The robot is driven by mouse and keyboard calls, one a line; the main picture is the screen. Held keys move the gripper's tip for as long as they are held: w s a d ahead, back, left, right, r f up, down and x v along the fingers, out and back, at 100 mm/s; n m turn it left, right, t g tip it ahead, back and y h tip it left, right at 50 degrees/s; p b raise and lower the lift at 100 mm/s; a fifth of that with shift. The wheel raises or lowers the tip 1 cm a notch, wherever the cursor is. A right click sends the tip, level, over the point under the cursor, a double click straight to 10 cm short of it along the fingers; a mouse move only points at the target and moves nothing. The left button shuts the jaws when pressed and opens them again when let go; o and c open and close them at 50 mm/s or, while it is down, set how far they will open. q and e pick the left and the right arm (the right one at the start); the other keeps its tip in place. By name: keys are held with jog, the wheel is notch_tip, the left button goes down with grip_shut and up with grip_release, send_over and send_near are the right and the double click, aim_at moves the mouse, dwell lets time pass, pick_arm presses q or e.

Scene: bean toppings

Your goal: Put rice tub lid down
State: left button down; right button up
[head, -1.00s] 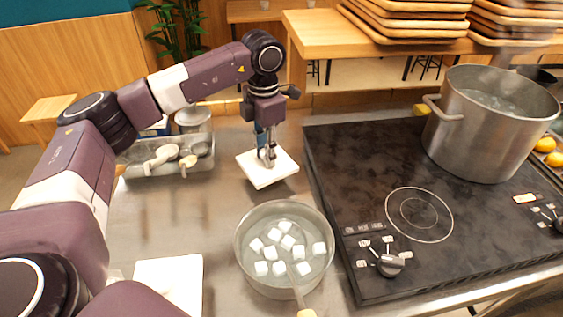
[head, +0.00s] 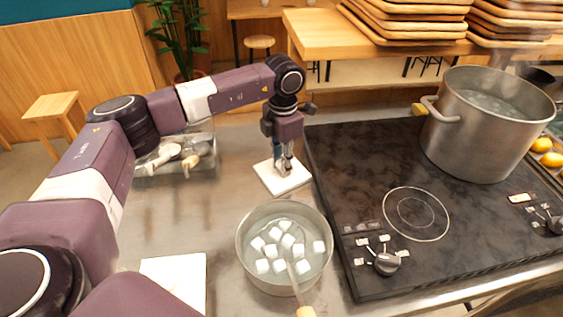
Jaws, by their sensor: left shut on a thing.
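The rice tub lid (head: 268,181) looks like a flat white square near the middle of the head view, by the left edge of the black stove. My left gripper (head: 284,166) points down over it and is shut on it near its middle. The lid lies level at or just above the steel counter; I cannot tell if it touches. No open rice tub can be made out. My right gripper is not in view.
A pot of white cubes (head: 284,284) with a ladle stands in front of the lid. A white flat square (head: 175,283) lies at front left. A metal tray (head: 175,168) with utensils is partly behind my arm. The black stove (head: 350,170) carries a large pot (head: 480,140). Bare counter (head: 200,220) lies left of the pot of cubes.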

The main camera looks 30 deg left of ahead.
pick_arm(q)
jog(key=c, duration=1.7)
grip_release()
jog(key=shift+o, duration=0.2)
jog(key=shift+r, duration=0.3)
notch_tip(320, 180, up, 12)
jog(key=b, duration=0.1)
jog(key=shift+d+f+b, duration=0.15)
jog(key=shift+f+b, duration=0.05)
jog(key=shift+b, duration=0.15)
jog(key=shift+s, duration=0.1)
